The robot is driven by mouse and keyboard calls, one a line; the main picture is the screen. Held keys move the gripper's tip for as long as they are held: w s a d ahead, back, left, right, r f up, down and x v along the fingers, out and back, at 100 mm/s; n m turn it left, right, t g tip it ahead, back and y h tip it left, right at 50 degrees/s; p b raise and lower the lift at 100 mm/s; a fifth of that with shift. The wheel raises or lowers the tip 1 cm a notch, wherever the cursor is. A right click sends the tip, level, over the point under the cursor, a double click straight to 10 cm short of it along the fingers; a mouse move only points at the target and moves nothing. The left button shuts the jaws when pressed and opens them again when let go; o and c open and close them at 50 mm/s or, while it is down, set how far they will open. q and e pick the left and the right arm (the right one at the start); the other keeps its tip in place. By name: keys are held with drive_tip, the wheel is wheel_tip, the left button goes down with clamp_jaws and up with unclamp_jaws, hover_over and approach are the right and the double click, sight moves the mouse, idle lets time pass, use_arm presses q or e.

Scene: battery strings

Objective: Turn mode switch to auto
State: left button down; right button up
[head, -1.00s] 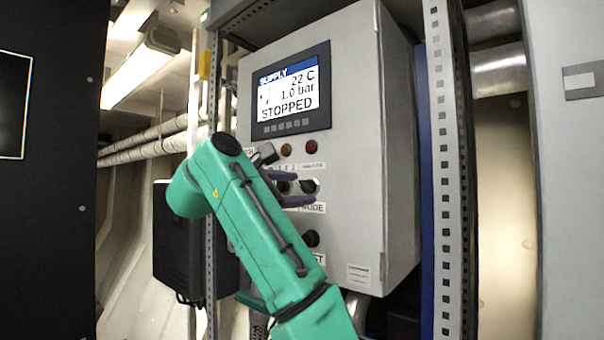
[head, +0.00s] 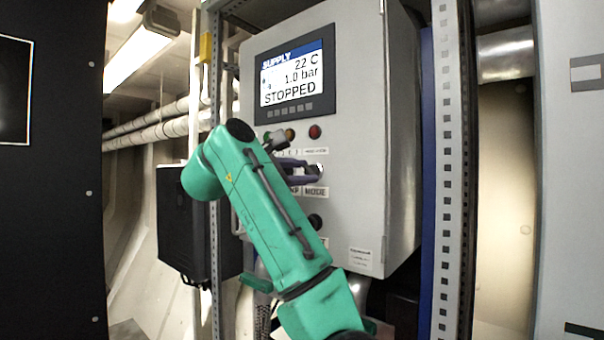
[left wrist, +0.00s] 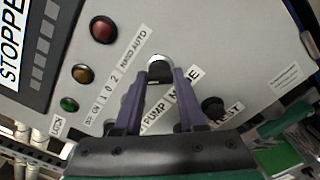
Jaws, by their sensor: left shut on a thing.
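The mode switch is a dark knob on a bright metal ring (left wrist: 159,68), above the MODE label (head: 315,191) on the grey control cabinet (head: 365,130). My left gripper (head: 318,172) reaches it from the left in the head view. In the left wrist view the two purple fingers (left wrist: 160,78) are shut on the knob, one on each side. A label reading HAND AUTO (left wrist: 132,48) sits beside the switch. The fingers cover part of the knob, so I cannot tell its exact angle. The right gripper is not in view.
The cabinet screen (head: 292,78) reads SUPPLY, 22 C, 1.0 bar, STOPPED. A red lamp (left wrist: 103,30), an amber lamp and a green lamp (left wrist: 69,104) are near the switch. Another black knob (head: 315,221) is below it. A perforated post (head: 447,170) stands to the right.

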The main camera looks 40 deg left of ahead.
use_arm(q)
drive_tip(key=m+b, duration=0.2)
drive_tip(key=m, duration=0.2)
drive_tip(key=shift+f+b, duration=0.1)
drive_tip(key=shift+b, duration=0.2)
drive_tip(key=m+b, duration=0.2)
drive_tip(key=m, duration=0.2)
drive_tip(key=shift+m, duration=0.4)
drive_tip(key=m+b, duration=0.1)
drive_tip(key=m, duration=0.3)
drive_tip(key=shift+m+b, duration=0.3)
drive_tip(key=shift+b, duration=0.1)
drive_tip(key=shift+r+m+b, duration=0.15)
drive_tip(key=shift+m+b, duration=0.1)
drive_tip(key=shift+m, duration=0.75)
drive_tip(key=shift+r+m+b, duration=0.1)
drive_tip(key=shift+m+b, duration=0.1)
drive_tip(key=shift+m, duration=0.8)
drive_tip(key=c, duration=0.8)
unclamp_jaws()
drive_tip(key=o, duration=0.3)
drive_tip(key=shift+w+f, duration=0.1)
drive_tip(key=shift+w, duration=0.1)
